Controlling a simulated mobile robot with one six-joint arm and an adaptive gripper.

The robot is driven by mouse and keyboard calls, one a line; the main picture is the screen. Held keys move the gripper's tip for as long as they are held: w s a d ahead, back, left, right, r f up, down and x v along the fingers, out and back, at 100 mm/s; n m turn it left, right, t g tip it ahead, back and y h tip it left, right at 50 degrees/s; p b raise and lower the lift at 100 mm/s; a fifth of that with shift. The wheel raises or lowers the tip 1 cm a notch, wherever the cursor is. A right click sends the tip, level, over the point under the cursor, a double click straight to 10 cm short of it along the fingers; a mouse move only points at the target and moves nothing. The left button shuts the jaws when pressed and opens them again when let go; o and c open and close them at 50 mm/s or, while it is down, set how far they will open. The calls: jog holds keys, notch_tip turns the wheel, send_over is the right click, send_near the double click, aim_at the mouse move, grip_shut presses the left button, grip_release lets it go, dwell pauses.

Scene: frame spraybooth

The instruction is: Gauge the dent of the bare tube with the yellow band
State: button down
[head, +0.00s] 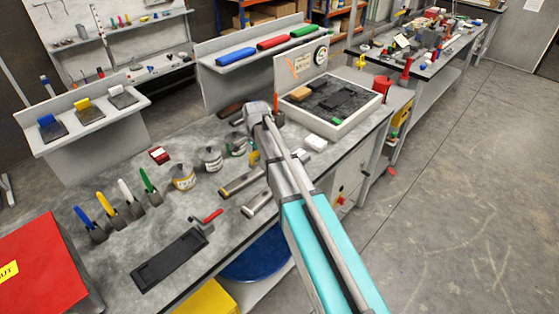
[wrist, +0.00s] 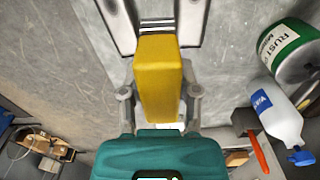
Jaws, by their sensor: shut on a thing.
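My gripper (wrist: 158,32) is shut on a yellow block-shaped handle (wrist: 160,80) in the wrist view, with a ridged metal part at its far end. I cannot tell for sure which tool it belongs to. In the head view my arm hides most of the gripper; a bit of yellow (head: 253,157) shows just left of the arm. A metal tube with yellowish bands (head: 240,182) lies on the grey bench, left of my arm. A plainer metal tube (head: 259,203) lies nearer. Any dent is too small to see.
Several cans, among them a green-labelled can (head: 236,144), stand left of my arm. A white bottle (wrist: 278,112) shows in the wrist view. A grey tray (head: 343,122) stands behind right. A red-handled tool (head: 207,217) and dark mat (head: 169,260) lie in front.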

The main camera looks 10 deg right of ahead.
send_over(244, 179)
jog(key=shift+w+f, duration=0.1)
jog(key=shift+f, duration=0.15)
jog(key=shift+f+b, duration=0.2)
jog(key=shift+b, duration=0.15)
jog(key=shift+f+b, duration=3.15)
jog(key=shift+b, duration=0.05)
jog(key=shift+f+b, duration=0.65)
jog(key=shift+f, duration=0.05)
jog(key=shift+c, duration=1.3)
grip_release()
jog(key=shift+r, duration=0.2)
